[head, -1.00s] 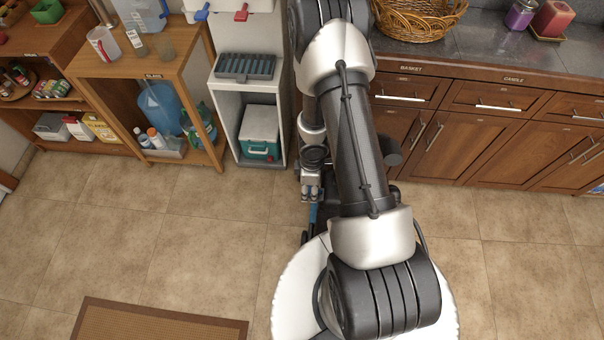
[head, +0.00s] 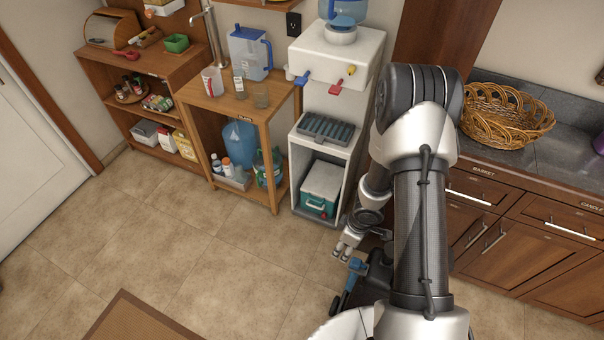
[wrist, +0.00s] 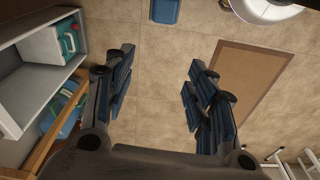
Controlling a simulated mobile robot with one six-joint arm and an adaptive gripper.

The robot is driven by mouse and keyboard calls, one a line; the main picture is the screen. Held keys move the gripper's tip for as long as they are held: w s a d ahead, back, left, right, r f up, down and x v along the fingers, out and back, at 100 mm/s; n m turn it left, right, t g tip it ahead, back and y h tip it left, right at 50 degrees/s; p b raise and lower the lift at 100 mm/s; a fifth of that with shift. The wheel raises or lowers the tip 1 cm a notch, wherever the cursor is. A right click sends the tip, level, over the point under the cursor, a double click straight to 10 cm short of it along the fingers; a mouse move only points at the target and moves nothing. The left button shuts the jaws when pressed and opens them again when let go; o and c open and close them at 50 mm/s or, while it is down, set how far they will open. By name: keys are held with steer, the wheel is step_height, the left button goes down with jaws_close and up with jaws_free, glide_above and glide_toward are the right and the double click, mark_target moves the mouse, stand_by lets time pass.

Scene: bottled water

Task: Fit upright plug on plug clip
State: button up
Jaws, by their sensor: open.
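I cannot make out a plug or a plug clip for certain in either view. In the head view, a small yellow piece (head: 351,69) sits at the right front of the white water dispenser (head: 352,46); it is too small to identify. A dark wall outlet (head: 293,24) shows behind, left of the dispenser. My gripper (head: 345,285) hangs low in front of the cabinets, partly hidden by my own parts. In the wrist view, my gripper (wrist: 162,80) has its fingers wide apart, with only floor between them. It is well away from the dispenser and holds nothing.
The dispenser has blue and red taps and stands over a shelf with a grey drip tray (head: 325,128) and a teal-and-white cooler (head: 321,188). A wooden stand (head: 238,97) with a pitcher is left. Counter drawers (head: 480,192) stand right. The tiled floor (head: 190,240) is open.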

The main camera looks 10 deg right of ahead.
steer(key=w+a+r+m+t+y+b, duration=0.3)
steer(key=w+a+r+t, duration=0.25)
steer(key=w+a, duration=0.35)
steer(key=w+a+r+m+t+b, duration=0.1)
steer(key=w+r+m+t+b, duration=0.2)
steer(key=w+r+t, duration=0.3)
steer(key=shift+w+a+r, duration=0.2)
steer(key=shift+w+r, duration=0.6)
steer(key=shift+r, duration=1.2)
steer(key=p+v, duration=0.2)
steer(key=v, duration=0.6)
steer(key=shift+p, duration=0.3)
steer(key=shift+s+d+r+p, duration=0.15)
steer(key=shift+s+r+p, duration=0.1)
steer(key=shift+p, duration=0.75)
steer(key=shift+s+d+r+p, duration=0.15)
steer(key=shift+s+p, duration=0.45)
steer(key=shift+p, duration=1.4)
